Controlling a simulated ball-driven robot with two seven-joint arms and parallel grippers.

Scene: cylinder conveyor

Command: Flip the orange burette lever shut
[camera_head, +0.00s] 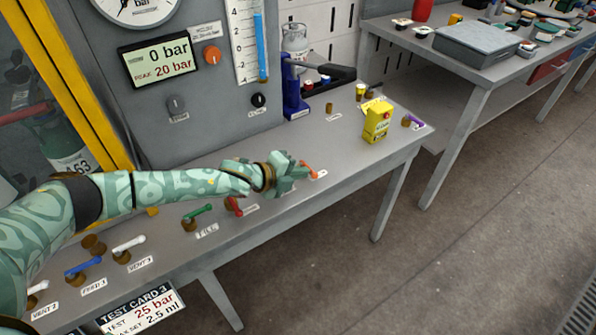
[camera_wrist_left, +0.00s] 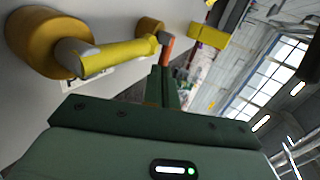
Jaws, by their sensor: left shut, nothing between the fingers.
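The orange burette lever (camera_head: 310,170) shows at the bench's front, just right of my left gripper (camera_head: 300,165) in the head view. It points down and right. In the left wrist view the orange lever (camera_wrist_left: 167,49) stands just beyond the tips of my left gripper (camera_wrist_left: 166,72), beside a brass knob (camera_wrist_left: 150,29). The fingers are shut with nothing between them. They are close to the lever, but I cannot tell whether they touch it. The lever's base is mostly hidden by my gripper in the head view. My right gripper is not in view.
A yellow lever (camera_wrist_left: 105,56) lies close beside the fingers in the left wrist view. Red (camera_head: 234,206), green (camera_head: 197,211), white (camera_head: 128,244) and blue (camera_head: 84,265) levers line the bench front. A yellow box (camera_head: 377,122) stands farther right, with bare bench between.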

